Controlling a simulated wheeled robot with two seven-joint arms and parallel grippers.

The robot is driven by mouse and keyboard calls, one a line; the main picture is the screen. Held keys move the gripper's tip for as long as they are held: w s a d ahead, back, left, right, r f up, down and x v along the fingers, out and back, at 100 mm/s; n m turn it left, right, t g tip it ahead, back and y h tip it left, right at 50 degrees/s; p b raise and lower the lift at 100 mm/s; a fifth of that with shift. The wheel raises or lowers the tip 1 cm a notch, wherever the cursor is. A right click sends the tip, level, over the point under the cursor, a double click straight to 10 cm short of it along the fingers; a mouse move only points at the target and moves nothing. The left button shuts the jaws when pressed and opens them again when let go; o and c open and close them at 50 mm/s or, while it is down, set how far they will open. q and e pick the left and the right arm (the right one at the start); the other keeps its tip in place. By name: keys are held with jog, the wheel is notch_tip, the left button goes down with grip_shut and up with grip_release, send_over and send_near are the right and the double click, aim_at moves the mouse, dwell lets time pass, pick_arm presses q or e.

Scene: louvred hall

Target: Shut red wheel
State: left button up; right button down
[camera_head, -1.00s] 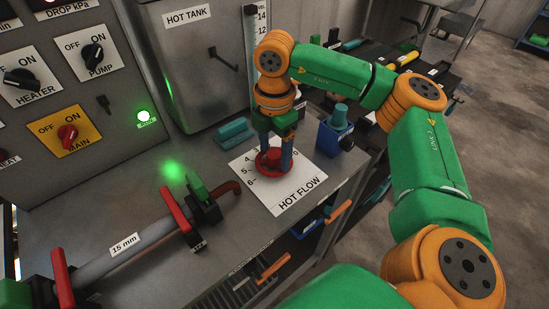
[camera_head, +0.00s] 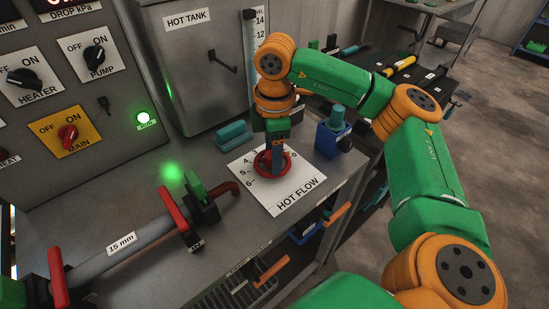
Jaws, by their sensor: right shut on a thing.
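The red wheel (camera_head: 289,157) sits flat on a white HOT FLOW plate (camera_head: 276,202) with a number scale, on the metal bench. My right gripper (camera_head: 274,166) points straight down over it, and its fingers are shut on the wheel. The near finger covers the wheel's middle, and the far finger is hidden behind it. The numbers 4, 5 and 6 show at the plate's left side. My left gripper is not in view.
The hot tank (camera_head: 205,70) stands behind. A blue box with a teal top (camera_head: 334,133) is close at the right, and a teal block (camera_head: 233,134) lies at the left. A pipe with red-handled valves (camera_head: 130,237) runs along the front left. The control panel (camera_head: 75,90) is at far left.

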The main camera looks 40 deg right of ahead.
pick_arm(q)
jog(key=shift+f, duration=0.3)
pick_arm(e)
jog(key=shift+s+a+f+g, duration=0.1)
jog(key=shift+s+f+g, duration=0.1)
jog(key=shift+f, duration=0.25)
jog(key=shift+s+f+g, duration=0.1)
jog(key=shift+s+f, duration=0.05)
jog(key=shift+f, duration=0.3)
jog(key=shift+c, duration=0.3)
grip_release()
jog(key=r+p, duration=0.1)
jog(key=w+r+p, duration=0.1)
jog(key=r+p, duration=0.3)
jog(key=shift+w+d, duration=0.2)
jog(key=shift+w, duration=0.15)
jog(key=shift+s+r+p, duration=0.15)
jog(key=shift+r+p, duration=0.3)
jog(key=shift+r, duration=0.15)
jog(key=shift+s+r+p, duration=0.15)
jog(key=shift+r+p, duration=0.25)
jog(key=shift+r, duration=0.15)
jog(key=shift+s, duration=0.1)
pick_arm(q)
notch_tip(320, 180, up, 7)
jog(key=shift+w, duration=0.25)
pick_arm(e)
notch_tip(320, 180, up, 7)
